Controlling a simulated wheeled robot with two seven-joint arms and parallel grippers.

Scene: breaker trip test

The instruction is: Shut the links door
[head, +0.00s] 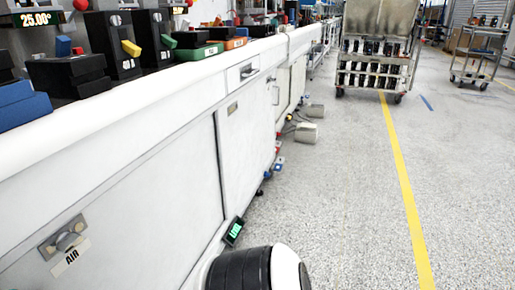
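A long white bench of cabinets runs along the left in the head view. Its nearest front panel (135,225) carries a grey knob (68,240) and a label reading AIR. Beyond it is a white door (245,140) with a small plate near its top, under a drawer front (242,74). Farther along is another white panel (283,90) with a dark handle. No label naming the links door is readable, so I cannot tell which panel it is or whether one stands ajar. Neither of my grippers shows.
Black test boxes with coloured levers (113,45) stand on the bench top. A small green-lit display (234,232) is low by the bench foot. Grey boxes (306,133) lie on the floor farther off. A wheeled rack (375,65) stands beyond.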

